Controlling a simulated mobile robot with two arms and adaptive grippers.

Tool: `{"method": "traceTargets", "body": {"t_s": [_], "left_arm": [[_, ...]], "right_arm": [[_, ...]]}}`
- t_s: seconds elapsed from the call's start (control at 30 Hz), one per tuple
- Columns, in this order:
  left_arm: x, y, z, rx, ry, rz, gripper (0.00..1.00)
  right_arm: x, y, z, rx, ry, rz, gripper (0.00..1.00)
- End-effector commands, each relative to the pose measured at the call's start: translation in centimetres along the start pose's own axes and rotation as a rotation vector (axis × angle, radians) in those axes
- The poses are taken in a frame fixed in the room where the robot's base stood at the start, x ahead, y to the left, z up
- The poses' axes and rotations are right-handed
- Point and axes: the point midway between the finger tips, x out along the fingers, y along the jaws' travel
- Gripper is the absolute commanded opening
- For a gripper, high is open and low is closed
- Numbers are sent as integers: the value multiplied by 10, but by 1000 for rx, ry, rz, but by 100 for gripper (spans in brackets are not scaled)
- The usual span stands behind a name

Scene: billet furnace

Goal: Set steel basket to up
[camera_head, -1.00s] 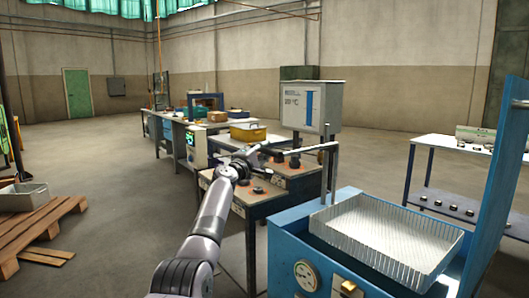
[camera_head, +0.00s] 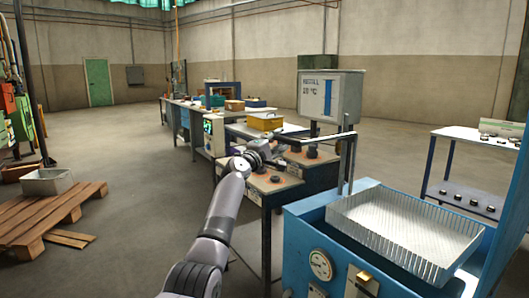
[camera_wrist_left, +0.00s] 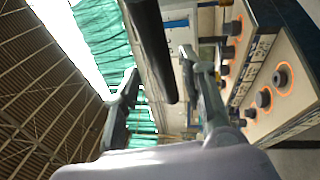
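The steel basket (camera_head: 395,228) is a shallow, light-grey tray with ribbed walls, seated at the top of a blue tank (camera_head: 310,222). A grey post (camera_head: 350,165) rises at its back left, with a thin horizontal bar (camera_head: 322,138) running left from its top. My left gripper (camera_head: 272,148) is at the bar's left end, beyond the tank's left side. In the left wrist view the gripper (camera_wrist_left: 158,68) is open, with a dark rod (camera_wrist_left: 155,45) between its spread fingers. I cannot tell whether they touch it. My right gripper is out of view.
A bench with dark knobs (camera_head: 312,151) stands below and behind the left gripper. A grey control box (camera_head: 330,96) stands behind it. A white-topped table (camera_head: 470,138) is at the right. A wooden pallet (camera_head: 50,218) lies on the floor at left.

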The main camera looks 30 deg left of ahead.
Motion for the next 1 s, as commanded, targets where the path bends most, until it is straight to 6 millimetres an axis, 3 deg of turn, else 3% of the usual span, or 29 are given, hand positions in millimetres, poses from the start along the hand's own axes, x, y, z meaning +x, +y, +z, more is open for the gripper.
{"method": "traceTargets", "body": {"t_s": [0.6,1.0], "left_arm": [[-80,0,1,1,-1,1,38],[-95,1,1,0,-1,1,38]], "right_arm": [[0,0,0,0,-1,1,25],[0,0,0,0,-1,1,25]]}}
